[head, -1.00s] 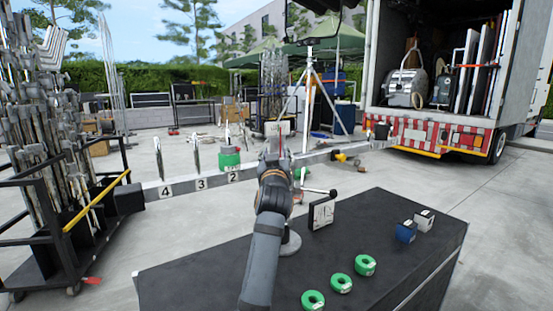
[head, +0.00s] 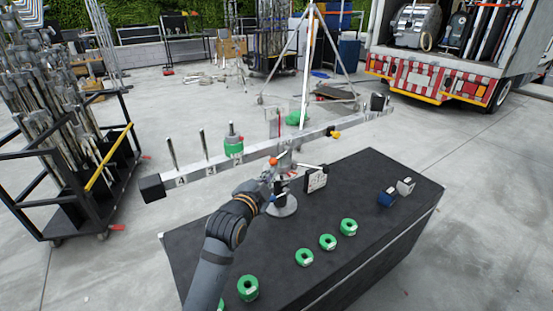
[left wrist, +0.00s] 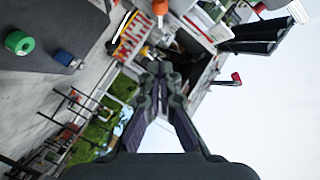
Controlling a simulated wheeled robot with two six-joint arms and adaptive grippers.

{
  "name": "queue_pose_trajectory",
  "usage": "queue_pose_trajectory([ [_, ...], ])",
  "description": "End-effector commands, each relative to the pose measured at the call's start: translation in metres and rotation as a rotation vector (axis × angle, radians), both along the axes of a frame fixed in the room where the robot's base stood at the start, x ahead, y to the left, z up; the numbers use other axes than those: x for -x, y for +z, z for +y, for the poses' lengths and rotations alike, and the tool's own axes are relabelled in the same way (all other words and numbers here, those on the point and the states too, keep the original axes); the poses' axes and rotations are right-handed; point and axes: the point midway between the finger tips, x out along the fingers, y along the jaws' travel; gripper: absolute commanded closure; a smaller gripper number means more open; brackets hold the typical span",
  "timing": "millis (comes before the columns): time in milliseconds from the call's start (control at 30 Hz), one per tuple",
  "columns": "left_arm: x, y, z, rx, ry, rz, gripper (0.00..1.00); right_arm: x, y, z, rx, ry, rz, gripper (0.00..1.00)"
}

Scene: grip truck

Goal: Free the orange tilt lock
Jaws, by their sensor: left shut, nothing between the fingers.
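The orange tilt lock shows as a small orange knob (head: 273,161) beside the pivot under the long grey beam (head: 212,168). An orange knob (left wrist: 160,8) shows at the top edge of the left wrist view; it seems to be the same one. The beam rests on a post with a round grey base (head: 282,206) on the black table. My left gripper (head: 270,179) is just below the orange knob in the head view; I cannot tell if they touch. Its fingers (left wrist: 161,72) are shut and empty. My right gripper is not in view.
A green weight (head: 233,148) sits on a beam peg. Several green rings (head: 328,242) lie on the black table (head: 365,190), with blue and grey blocks (head: 387,198) at right. A rod cart (head: 75,180) stands left, a truck (head: 440,78) behind right.

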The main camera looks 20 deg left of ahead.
Motion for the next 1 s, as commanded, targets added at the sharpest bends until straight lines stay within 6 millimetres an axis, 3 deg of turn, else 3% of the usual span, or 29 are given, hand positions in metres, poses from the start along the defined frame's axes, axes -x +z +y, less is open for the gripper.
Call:
queue_pose_trajectory([
  [467, -0.096, -0.012, -0.001, 0.000, 0.001, 0.000, 1.00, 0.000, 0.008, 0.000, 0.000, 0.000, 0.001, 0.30],
  [700, -0.115, -0.029, 0.017, 0.000, 0.001, 0.000, 1.00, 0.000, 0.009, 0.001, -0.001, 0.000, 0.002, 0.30],
  [1000, -0.118, -0.032, 0.020, 0.002, 0.001, -0.002, 1.00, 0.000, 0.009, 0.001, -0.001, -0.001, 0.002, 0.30],
])
